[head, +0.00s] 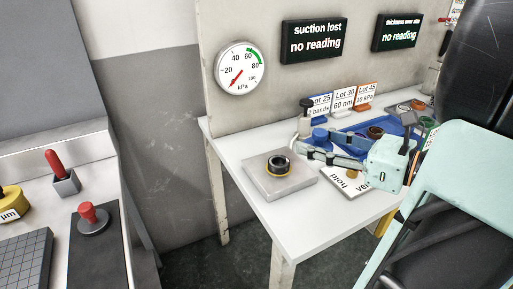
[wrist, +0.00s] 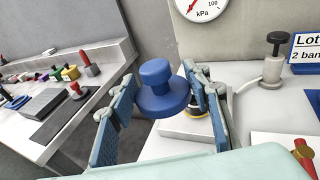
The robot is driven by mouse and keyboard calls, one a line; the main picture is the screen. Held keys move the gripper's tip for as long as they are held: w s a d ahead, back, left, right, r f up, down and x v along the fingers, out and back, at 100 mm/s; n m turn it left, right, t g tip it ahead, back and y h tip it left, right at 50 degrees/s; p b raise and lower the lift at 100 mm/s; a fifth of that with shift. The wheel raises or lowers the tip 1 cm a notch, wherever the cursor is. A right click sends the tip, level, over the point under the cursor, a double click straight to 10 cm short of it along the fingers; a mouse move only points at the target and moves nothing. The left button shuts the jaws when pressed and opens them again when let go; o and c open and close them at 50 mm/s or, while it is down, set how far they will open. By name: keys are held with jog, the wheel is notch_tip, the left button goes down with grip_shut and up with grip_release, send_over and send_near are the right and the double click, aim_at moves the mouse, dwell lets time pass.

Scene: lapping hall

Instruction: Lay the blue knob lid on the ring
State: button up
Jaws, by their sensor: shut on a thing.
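The blue knob lid (wrist: 158,92) is held between the two fingers of my gripper (wrist: 160,78), knob upward and roughly level. In the head view the lid (head: 320,135) shows between the fingers of my gripper (head: 303,143), above the white table. The ring (head: 278,165), black with a yellow lower edge, sits on a grey square block (head: 271,186). The lid is to the right of the ring in the head view and apart from it. In the wrist view the ring (wrist: 199,110) is partly hidden behind the lid and a finger.
A suction stand with a black knob (wrist: 273,70) is behind the gripper on the table (head: 246,190). Lot cards (head: 343,99) and a blue tray (head: 345,147) are to the right. A printed card (head: 346,182) lies under the arm. The table's left front is clear.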

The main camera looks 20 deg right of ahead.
jog(key=w+a+f+b, duration=0.2)
jog(key=w+f+b, duration=0.15)
jog(key=w, duration=0.55)
jog(key=b, duration=0.1)
send_over(279, 156)
jog(key=s, duration=0.3)
jog(key=f, duration=0.5)
jog(key=shift+w+a+f, duration=0.1)
jog(key=shift+a+f, duration=0.15)
jog(key=shift+a, duration=0.05)
jog(key=shift+w+a+f, duration=0.1)
jog(key=shift+w+f, duration=0.05)
jog(key=shift+f, duration=0.1)
jog(key=shift+w+f+b, duration=0.15)
jog(key=shift+f+b, duration=0.25)
jog(key=shift+f, duration=0.45)
jog(key=shift+w+f+b, duration=0.1)
jog(key=shift+f+b, duration=0.25)
jog(key=shift+f, duration=0.5)
jog(key=shift+f, duration=0.1)
jog(key=o, duration=1.4)
jog(key=shift+f, duration=0.1)
